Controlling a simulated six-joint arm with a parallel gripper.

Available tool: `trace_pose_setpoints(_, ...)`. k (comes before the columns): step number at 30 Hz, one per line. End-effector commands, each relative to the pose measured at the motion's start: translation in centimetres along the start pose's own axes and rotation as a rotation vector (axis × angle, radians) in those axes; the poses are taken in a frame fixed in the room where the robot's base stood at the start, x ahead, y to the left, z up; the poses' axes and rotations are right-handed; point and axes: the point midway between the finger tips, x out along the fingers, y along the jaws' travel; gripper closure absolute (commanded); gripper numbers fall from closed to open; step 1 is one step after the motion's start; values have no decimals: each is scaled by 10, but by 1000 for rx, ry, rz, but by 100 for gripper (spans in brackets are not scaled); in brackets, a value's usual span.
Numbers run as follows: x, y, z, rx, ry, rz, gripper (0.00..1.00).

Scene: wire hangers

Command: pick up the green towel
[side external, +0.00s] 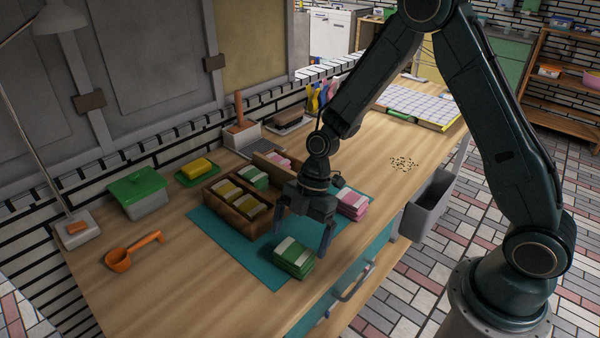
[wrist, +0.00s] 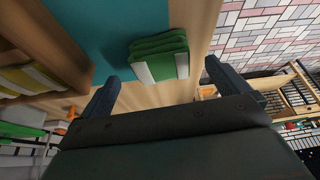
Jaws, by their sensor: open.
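A folded green towel with a pale band (side external: 293,257) lies on the teal mat (side external: 215,233) near the front edge of the counter. It also shows in the wrist view (wrist: 160,48), ahead of my fingers. My gripper (side external: 303,240) is open and points down above the mat, close to the towel. In the wrist view its two fingers are spread (wrist: 160,82), with nothing between them. Another green towel (side external: 253,176) lies in a compartment of the wooden box behind.
The wooden box (side external: 232,222) with yellow towels (side external: 229,190) stands just left of my gripper. Pink towels (side external: 352,203) lie to the right.

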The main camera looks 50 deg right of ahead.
Motion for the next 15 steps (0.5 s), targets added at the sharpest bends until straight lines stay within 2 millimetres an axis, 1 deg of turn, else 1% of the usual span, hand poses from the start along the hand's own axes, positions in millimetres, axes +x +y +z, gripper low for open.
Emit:
trace_pose_setpoints(4,2,0,0,0,0,-1,0)
trace_pose_setpoints(7,9,-1,-1,0,0,-2,0)
trace_pose_setpoints(15,38,-2,-5,1,0,-3,0)
